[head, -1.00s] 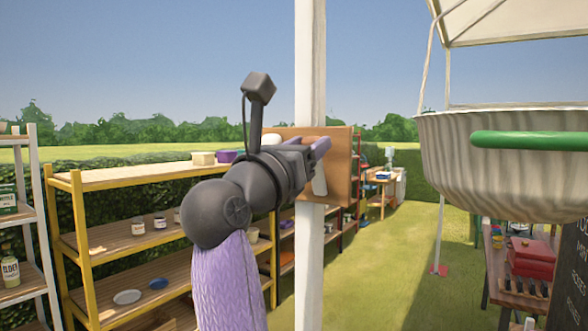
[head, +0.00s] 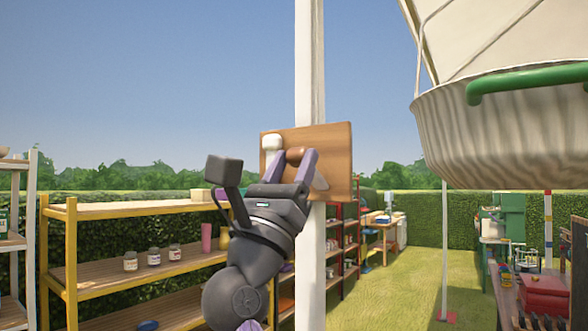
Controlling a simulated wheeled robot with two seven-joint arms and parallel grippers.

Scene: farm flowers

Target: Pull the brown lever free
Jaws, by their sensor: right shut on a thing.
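The brown lever (head: 295,154) is on a wooden board (head: 337,148) fixed to a white post (head: 310,60). Only its rounded brown end shows, between the purple fingers of my right gripper (head: 291,166). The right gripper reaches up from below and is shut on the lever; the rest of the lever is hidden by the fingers. A white lever (head: 271,143) stands just left of it on the same board. A pale lever part (head: 320,182) shows behind the right finger. My left gripper is not in view.
A yellow shelf (head: 70,245) with jars stands on the left behind my arm. A large ribbed metal tub (head: 500,130) with a green handle hangs at the upper right. A table with a red box (head: 545,290) is at the lower right. Grass lies open between.

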